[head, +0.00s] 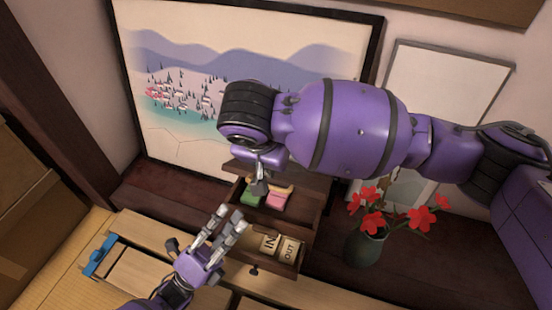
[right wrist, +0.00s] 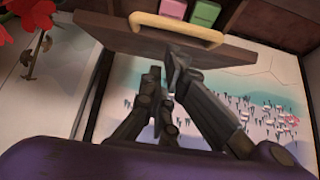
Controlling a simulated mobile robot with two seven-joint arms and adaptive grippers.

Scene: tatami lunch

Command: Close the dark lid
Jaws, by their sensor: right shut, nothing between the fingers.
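The dark lid (right wrist: 120,38) is a flat brown panel with a tan bar handle (right wrist: 176,28), seen in the right wrist view. It stands open, and pink and green blocks show in the box beyond it. My right gripper (right wrist: 168,72) is shut and empty, close to the lid; I cannot tell whether it touches. In the head view my right arm hides much of the lid, and the right gripper (head: 260,185) is beside the box's open compartment. My left gripper (head: 231,216) is open and empty, in front of the box.
Below the compartment, an open drawer (head: 297,254) holds wooden tags marked IN and OUT. A dark vase (head: 366,249) with red flowers stands right of the box. A framed landscape picture (head: 190,60) leans on the wall behind. A blue-ended item (head: 100,256) lies at left.

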